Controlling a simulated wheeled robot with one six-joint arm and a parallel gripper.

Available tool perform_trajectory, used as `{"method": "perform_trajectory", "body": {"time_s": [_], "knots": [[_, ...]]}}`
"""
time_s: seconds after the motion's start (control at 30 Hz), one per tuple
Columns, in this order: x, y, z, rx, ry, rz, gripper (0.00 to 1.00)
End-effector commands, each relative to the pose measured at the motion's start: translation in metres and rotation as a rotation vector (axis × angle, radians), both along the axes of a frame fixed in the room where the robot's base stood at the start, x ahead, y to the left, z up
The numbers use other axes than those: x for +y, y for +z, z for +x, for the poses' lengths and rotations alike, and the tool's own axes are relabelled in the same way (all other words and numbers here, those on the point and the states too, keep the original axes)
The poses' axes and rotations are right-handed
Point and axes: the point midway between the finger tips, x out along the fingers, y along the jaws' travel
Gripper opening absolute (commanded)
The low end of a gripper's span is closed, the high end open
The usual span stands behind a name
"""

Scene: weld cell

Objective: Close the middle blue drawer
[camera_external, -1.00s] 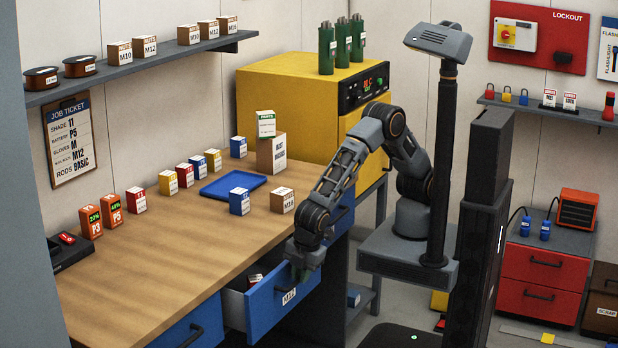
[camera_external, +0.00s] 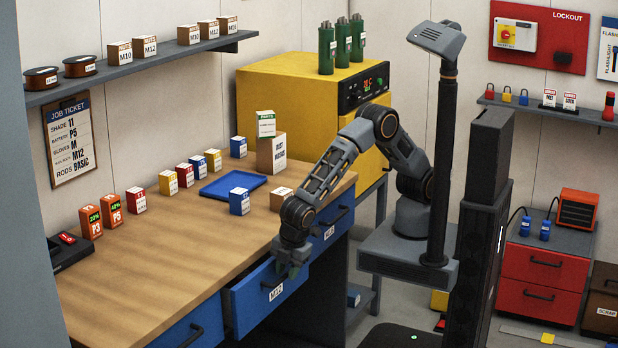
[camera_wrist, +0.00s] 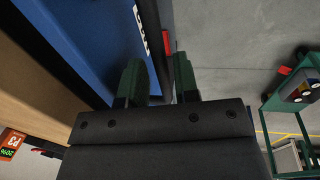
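The middle blue drawer (camera_external: 250,302), labelled M12, stands slightly out from the workbench front (camera_external: 150,300). Its inside is hidden in the external view. My gripper (camera_external: 292,268) points down at the right part of the drawer's front, near its handle. In the wrist view, the green fingers of my gripper (camera_wrist: 160,82) are spread apart, with a dark bar-like edge running between them. A blue panel with a white label (camera_wrist: 75,40) lies to their left. Whether the fingers touch the drawer is not clear.
Another blue drawer (camera_external: 185,332) is at the left and one (camera_external: 332,222) at the right of the bench. A blue tray (camera_external: 232,186) and several small boxes stand on the bench top. A yellow oven (camera_external: 290,100) stands behind. Grey floor lies in front.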

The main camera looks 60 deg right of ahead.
Motion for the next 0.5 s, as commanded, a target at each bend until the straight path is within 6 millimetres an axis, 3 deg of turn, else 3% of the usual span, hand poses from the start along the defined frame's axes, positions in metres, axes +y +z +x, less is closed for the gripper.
{"method": "perform_trajectory", "body": {"time_s": [0.1, 0.37, 0.5], "knots": [[0.0, 0.0, 0.0, 0.0, 0.0, 0.0, 0.4], [0.0, 0.001, 0.0, 0.0, 0.0, 0.0, 0.4], [0.001, 0.013, -0.002, -0.001, 0.001, 0.003, 0.4]]}}
